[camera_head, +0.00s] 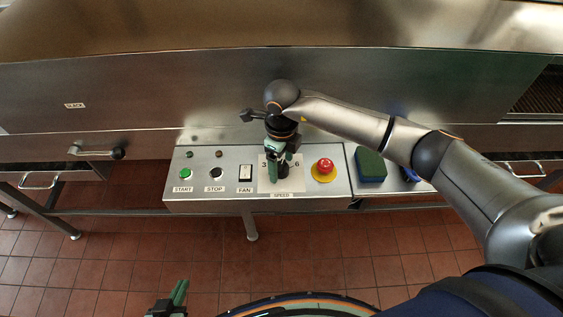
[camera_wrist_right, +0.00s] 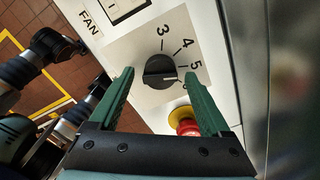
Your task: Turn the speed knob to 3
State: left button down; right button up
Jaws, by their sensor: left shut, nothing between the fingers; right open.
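The black speed knob (camera_wrist_right: 160,72) sits on a pale dial plate (camera_wrist_right: 140,48) marked 3, 4, 5 and a partly hidden 6. Its white line points right in the right wrist view, below the 5 and towards the 6. My right gripper (camera_wrist_right: 165,100) is open, with its green fingers on either side of the knob in that view; I cannot tell whether they touch it. In the head view my right gripper (camera_head: 277,170) hangs over the dial and hides most of the knob. My left gripper (camera_head: 179,293) is shut and empty, low in the head view, away from the panel.
The panel holds a green start button (camera_head: 185,173), a stop button (camera_head: 216,173), a fan switch (camera_head: 245,172) and a red emergency button (camera_head: 325,165) on yellow, just right of the dial. A green and blue sponge (camera_head: 370,165) lies further right.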

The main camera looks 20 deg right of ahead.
jog(key=shift+f, duration=0.3)
grip_shut()
dwell(0.6)
